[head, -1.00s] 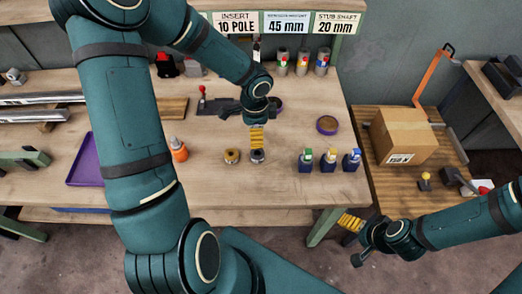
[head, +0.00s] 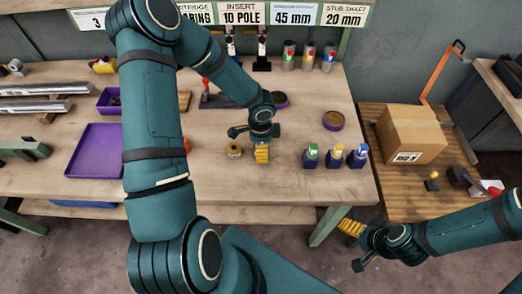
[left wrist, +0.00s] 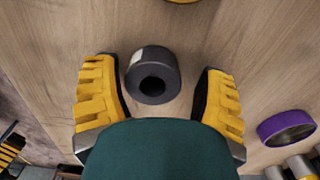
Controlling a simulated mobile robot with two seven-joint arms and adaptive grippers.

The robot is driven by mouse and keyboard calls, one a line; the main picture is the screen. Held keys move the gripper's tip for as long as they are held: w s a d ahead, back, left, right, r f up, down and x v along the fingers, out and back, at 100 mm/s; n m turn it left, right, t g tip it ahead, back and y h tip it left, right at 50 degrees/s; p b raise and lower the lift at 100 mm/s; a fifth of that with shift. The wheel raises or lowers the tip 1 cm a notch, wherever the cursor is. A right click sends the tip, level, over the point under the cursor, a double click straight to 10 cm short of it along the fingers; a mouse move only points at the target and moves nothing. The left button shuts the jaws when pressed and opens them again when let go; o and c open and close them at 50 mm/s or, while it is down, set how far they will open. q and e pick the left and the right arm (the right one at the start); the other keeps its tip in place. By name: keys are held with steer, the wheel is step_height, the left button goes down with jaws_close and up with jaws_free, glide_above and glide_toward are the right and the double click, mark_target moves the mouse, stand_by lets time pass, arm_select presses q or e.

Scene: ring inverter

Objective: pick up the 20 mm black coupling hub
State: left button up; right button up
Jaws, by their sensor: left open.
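The black coupling hub (left wrist: 165,65) is a short dark cylinder with a central bore and a small pale label, standing on the wooden bench. In the left wrist view it lies between the yellow fingers of my left gripper (left wrist: 161,98), which is open. Gaps show on both sides, the smaller one on the left. In the head view my left gripper (head: 262,154) points down at the bench and hides the hub. My right gripper (head: 352,229) hangs beyond the bench's front right corner, far from the hub; its finger opening is unclear.
A brass-coloured ring (head: 234,150) stands close left of my left gripper. Bottles with green, yellow and blue tops (head: 334,156) stand to the right. A purple round dish (head: 333,121) lies behind them. A purple tray (head: 92,152) lies at left.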

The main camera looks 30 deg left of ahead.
arm_select(q)
steer(key=c, duration=1.2)
steer(key=shift+o, duration=0.2)
steer(key=shift+r, duration=0.1)
